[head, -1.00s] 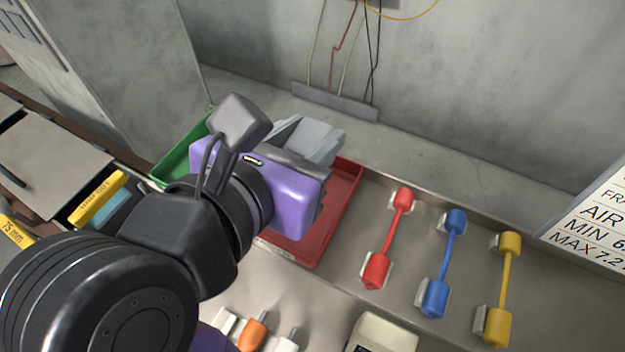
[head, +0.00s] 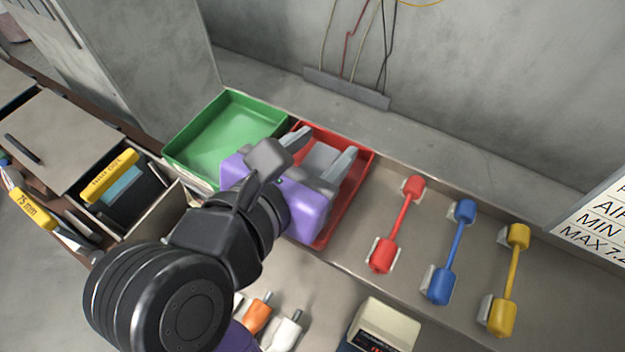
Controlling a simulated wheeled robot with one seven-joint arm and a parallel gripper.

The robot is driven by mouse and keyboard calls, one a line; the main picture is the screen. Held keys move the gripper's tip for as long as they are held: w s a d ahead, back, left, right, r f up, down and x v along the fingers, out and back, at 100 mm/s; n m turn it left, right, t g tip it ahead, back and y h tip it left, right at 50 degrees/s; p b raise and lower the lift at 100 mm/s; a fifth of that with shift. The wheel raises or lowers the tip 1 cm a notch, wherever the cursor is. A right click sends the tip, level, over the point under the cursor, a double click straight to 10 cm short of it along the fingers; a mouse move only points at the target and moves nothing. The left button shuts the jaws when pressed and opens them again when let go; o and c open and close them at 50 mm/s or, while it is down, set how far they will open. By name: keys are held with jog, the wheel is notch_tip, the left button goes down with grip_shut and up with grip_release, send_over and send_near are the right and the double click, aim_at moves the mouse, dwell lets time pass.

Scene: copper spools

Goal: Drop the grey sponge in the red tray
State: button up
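The red tray (head: 363,172) sits on the bench, right of a green tray. My purple gripper (head: 318,152) is over the red tray, its two grey fingers spread apart. The grey sponge (head: 320,157) shows between the fingers, inside the outline of the red tray, and looks free of them. The gripper body hides its near part and much of the tray, so I cannot see the sponge's full contact with the tray floor.
The green tray (head: 235,132) is empty. An open drawer (head: 125,195) is at the left. A beige device (head: 385,325) and plugs (head: 258,313) are in front. The wall is behind.

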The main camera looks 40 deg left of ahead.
jog(key=shift+o, duration=0.6)
jog(key=v, duration=0.8)
jog(key=shift+f+b, duration=0.1)
jog(key=shift+b, duration=0.2)
